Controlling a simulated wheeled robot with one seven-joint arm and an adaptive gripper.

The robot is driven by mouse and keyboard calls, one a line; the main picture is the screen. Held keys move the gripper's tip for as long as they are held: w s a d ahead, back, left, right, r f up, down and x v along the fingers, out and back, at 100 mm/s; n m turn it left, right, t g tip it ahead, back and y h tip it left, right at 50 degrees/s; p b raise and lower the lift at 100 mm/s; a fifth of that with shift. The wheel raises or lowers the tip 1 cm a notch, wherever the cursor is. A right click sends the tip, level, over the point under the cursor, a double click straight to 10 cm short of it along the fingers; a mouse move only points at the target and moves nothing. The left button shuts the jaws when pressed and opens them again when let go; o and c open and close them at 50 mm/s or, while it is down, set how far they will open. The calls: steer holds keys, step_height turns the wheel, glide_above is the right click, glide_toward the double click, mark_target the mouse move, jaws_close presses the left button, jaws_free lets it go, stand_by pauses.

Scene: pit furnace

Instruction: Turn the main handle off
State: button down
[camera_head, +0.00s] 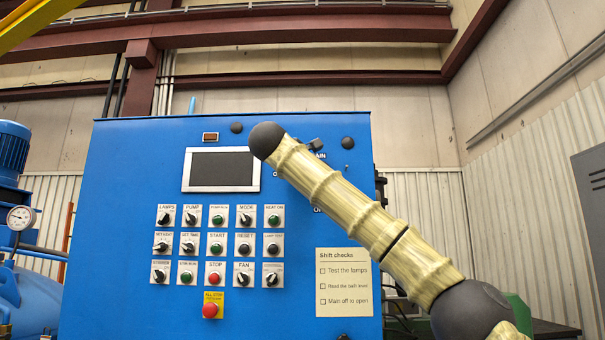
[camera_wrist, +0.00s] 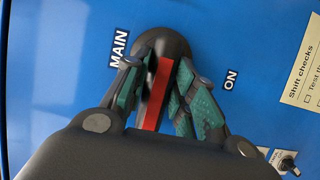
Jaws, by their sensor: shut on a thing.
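The main handle (camera_wrist: 154,98) is a dark lever with a red stripe, seen in the wrist view running down from a round black hub (camera_wrist: 165,44). My gripper (camera_wrist: 158,70) is shut on it, with a teal-padded finger on each side. The MAIN label (camera_wrist: 119,48) is left of the hub and the ON label (camera_wrist: 231,79) to the right. The lever points down in this picture, not towards ON. In the head view my arm hides the handle and most of its labels.
The blue cabinet (camera_head: 130,220) carries a screen (camera_head: 222,170), rows of knobs and buttons, and a red stop button (camera_head: 210,310) on a yellow plate. A shift checks note (camera_head: 343,282) is at lower right. Blue machinery (camera_head: 14,150) stands at the left.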

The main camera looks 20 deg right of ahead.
steer(key=shift+d, duration=0.1)
steer(key=c, duration=1.2)
jaws_free()
steer(key=shift+o, duration=0.2)
steer(key=v, duration=1.2)
